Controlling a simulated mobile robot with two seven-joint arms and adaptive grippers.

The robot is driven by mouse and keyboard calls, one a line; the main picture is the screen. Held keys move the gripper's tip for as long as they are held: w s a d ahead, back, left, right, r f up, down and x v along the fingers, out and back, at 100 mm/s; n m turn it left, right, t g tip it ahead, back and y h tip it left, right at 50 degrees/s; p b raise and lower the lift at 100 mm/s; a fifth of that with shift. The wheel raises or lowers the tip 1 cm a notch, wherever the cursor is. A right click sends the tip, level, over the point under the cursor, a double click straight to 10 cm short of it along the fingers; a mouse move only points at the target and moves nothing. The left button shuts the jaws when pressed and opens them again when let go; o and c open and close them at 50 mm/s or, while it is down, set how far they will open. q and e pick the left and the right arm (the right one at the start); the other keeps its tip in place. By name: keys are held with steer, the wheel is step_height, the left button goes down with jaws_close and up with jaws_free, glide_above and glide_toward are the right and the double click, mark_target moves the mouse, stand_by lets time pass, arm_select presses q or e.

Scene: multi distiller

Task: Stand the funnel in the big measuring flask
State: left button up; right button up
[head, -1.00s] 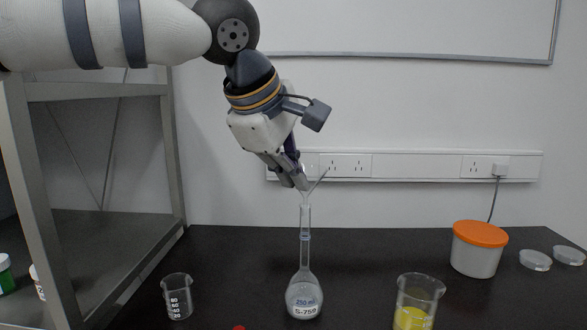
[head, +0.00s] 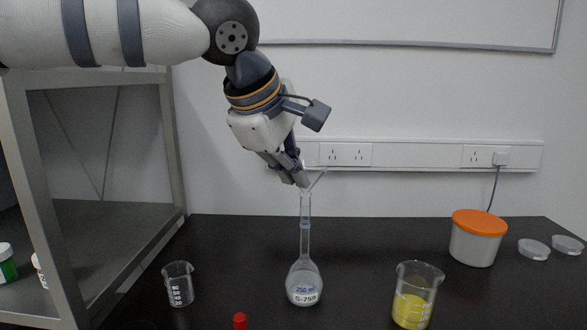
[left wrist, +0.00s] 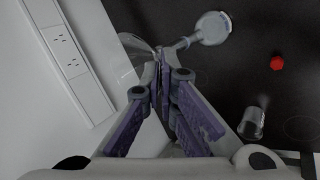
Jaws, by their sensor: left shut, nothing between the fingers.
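In the left wrist view the cone (left wrist: 133,55) is at the fingertips (left wrist: 158,60). My right gripper is not in view.
A small empty beaker (head: 178,285) stands left of the flask and a beaker with yellow liquid (head: 412,305) right. A red object (head: 240,321) lies in front. A white tub with an orange lid (head: 477,240) stands back right. A metal shelf frame (head: 40,205) is at left.

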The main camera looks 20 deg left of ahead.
arm_select(q)
steer(key=o, duration=0.5)
steer(key=shift+o, duration=0.2)
steer(key=shift+r, duration=0.1)
steer(key=v, duration=1.2)
